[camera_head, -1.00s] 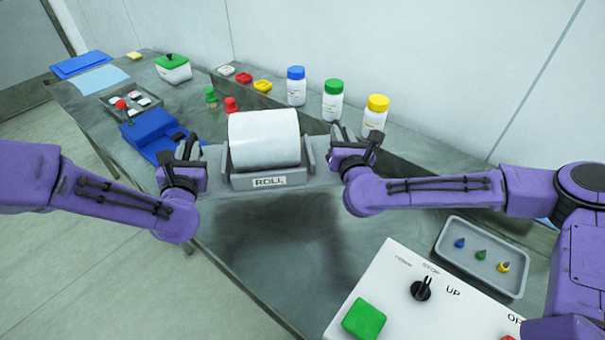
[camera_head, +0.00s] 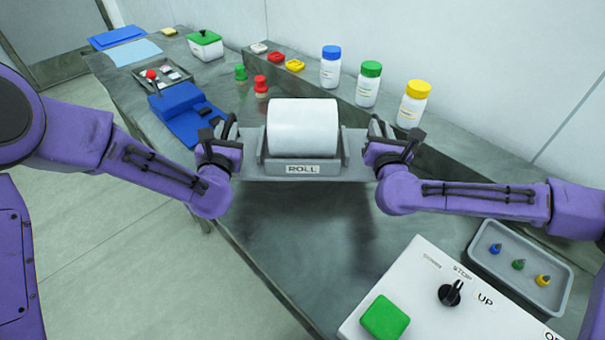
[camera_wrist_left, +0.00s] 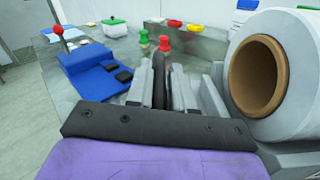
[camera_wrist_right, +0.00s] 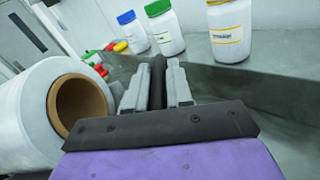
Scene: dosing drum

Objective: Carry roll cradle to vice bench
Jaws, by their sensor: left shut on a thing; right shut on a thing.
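The grey roll cradle (camera_head: 264,167), labelled ROLL, holds a white roll (camera_head: 302,128) and hangs level above the bench between my two grippers. My left gripper (camera_head: 226,133) is shut on the cradle's left end. My right gripper (camera_head: 377,133) is shut on its right end. The roll's brown core shows in the left wrist view (camera_wrist_left: 254,75) and in the right wrist view (camera_wrist_right: 80,107). The blue vice (camera_head: 180,110) stands on the bench to the left of the cradle, beyond my left gripper.
A ledge at the back carries bottles with blue (camera_head: 330,66), green (camera_head: 368,83) and yellow (camera_head: 412,103) caps. A control panel (camera_head: 400,285) and a grey tray (camera_head: 480,245) lie at the front right. Bare bench shows below the cradle.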

